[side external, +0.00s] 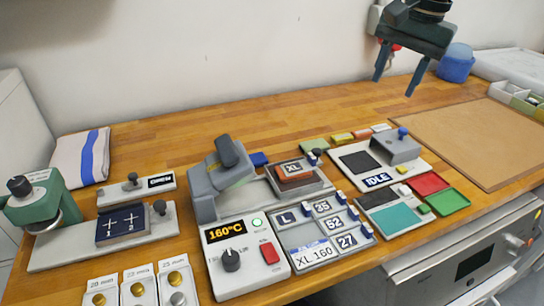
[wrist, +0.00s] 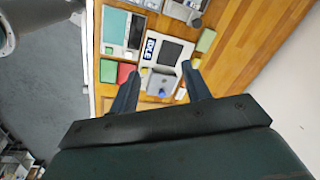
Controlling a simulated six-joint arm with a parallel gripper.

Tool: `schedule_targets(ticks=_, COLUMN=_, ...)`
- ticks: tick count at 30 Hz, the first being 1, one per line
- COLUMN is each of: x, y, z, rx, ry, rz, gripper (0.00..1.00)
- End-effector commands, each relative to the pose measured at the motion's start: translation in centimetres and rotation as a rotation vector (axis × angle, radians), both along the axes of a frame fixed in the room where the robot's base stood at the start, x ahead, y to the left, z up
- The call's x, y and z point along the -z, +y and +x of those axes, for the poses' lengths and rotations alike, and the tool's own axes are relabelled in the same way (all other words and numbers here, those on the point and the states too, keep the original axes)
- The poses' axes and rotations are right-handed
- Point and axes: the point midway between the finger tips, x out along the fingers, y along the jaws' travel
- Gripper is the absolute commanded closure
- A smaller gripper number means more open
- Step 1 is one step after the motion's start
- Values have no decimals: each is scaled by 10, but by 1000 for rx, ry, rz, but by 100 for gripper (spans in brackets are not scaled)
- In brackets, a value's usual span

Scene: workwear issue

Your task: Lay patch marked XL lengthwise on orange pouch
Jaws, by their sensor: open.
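The patch marked XL (side external: 293,167) is a small dark piece with pale letters. It lies on top of the orange pouch (side external: 296,176), its long side appearing to run along the pouch. The pouch rests on the grey plate of the heat press (side external: 318,186), whose head is swung up to the left. My gripper (side external: 394,86) is open and empty, high above the back right of the bench and well away from the pouch. In the wrist view its two fingers (wrist: 161,72) are apart with nothing held between them.
A tray of marked patches (side external: 320,232) sits before the press, beside its control box (side external: 242,253) reading 160°C. The IDLE station (side external: 378,180) stands right of the press, near red (side external: 428,184) and green (side external: 447,201) pads. The brown mat (side external: 480,140) is clear.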

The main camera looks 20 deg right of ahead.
Motion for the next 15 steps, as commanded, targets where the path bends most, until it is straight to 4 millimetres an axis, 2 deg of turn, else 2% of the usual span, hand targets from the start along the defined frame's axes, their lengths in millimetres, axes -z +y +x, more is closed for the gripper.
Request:
schedule_targets(ticks=1, x=-6, y=-8, z=-13, rx=-38, ry=-19, rz=-5, gripper=52)
schedule_targets(ticks=6, x=-14, y=-30, z=-52, rx=-188, ry=-73, rz=-33, gripper=52)
schedule_targets(ticks=15, x=-11, y=-62, z=-125, rx=-447, ry=-166, rz=-108, gripper=52)
